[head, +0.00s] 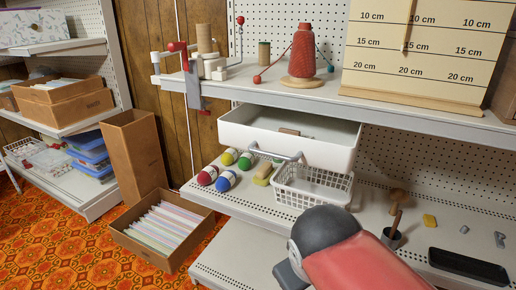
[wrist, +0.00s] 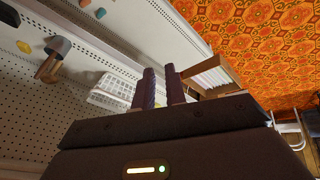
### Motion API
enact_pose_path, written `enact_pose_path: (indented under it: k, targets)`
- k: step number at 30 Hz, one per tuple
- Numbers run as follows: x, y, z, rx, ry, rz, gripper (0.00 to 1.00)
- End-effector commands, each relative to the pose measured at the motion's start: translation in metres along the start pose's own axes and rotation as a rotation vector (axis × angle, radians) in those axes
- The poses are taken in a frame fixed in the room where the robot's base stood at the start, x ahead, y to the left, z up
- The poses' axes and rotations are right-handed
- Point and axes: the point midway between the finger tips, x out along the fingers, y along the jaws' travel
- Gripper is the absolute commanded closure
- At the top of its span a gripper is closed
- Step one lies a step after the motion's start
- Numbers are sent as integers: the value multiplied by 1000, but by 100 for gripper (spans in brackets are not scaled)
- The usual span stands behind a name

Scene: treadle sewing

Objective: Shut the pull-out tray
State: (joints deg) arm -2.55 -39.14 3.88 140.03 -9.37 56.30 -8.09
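The white pull-out tray (head: 318,155) hangs under the upper shelf in the head view and stands pulled out toward me. Its inside shows, with a small brown thing (head: 289,131) in it. My arm's red and dark grey links fill the bottom middle of the head view, and my gripper is hidden there. In the wrist view my gripper (wrist: 160,72) shows two dark purple fingers with a narrow gap between them and nothing held. I cannot make out the tray in the wrist view.
The upper shelf (head: 262,88) holds a red thread cone (head: 303,52) and a clamped winder. A box of papers (head: 160,231) is on the floor.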

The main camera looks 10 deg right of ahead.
Motion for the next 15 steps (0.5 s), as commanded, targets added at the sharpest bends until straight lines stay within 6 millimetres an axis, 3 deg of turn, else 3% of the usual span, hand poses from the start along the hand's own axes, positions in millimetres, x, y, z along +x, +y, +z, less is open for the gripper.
enact_pose_path:
  k: [2, 5, 9, 12, 15]
  targets:
    - [4, 0, -10, -328, -92, 112, 98]
    - [-4, 3, -39, -811, -234, 300, 100]
    - [-35, -12, -100, -1399, -435, 601, 100]
    - [-65, -38, -143, -1691, -565, 818, 100]
    - [-92, -66, -172, -1864, -668, 999, 100]
